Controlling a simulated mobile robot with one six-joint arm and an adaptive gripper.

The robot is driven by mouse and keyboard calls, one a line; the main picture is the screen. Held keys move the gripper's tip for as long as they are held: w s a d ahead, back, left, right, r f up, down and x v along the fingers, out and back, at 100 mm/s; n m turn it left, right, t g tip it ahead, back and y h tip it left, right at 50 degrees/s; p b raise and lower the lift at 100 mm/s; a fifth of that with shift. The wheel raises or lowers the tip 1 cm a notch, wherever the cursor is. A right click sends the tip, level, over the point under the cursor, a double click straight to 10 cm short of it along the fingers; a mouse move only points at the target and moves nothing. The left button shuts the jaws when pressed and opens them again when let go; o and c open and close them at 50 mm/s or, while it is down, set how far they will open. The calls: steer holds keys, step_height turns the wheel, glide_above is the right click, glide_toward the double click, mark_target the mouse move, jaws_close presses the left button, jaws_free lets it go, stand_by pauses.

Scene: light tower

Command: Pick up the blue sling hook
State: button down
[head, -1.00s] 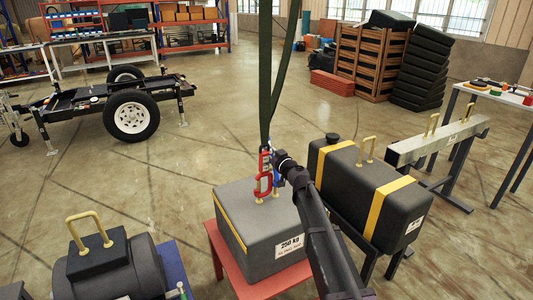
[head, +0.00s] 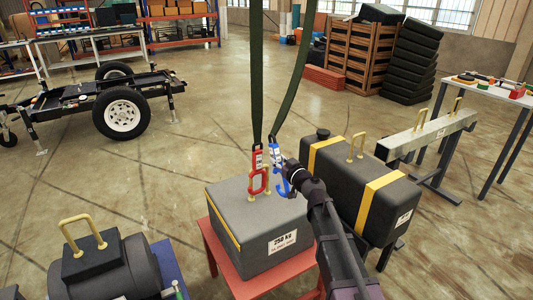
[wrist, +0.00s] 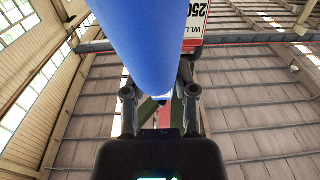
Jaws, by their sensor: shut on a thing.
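The blue sling hook (head: 283,180) hangs at the end of a dark green sling, just right of the red hook, above the grey 250 kg block. In the wrist view its blue body (wrist: 138,35) is large and close, between the fingers. My gripper (head: 288,170) reaches in from the lower right and is shut on the blue hook; my arm partly hides the fingers. In the wrist view my gripper (wrist: 160,95) shows both fingers at the hook. The red hook (head: 258,180) hangs on the other sling at the block's yellow handle.
The grey block (head: 270,245) rests on a red table (head: 255,290). A black tank (head: 340,185) with yellow straps stands close on the right. A black cylinder (head: 110,270) with a yellow handle is at lower left. Open floor lies behind the block.

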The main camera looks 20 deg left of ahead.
mark_target(279, 160)
steer(key=shift+v, duration=3.1)
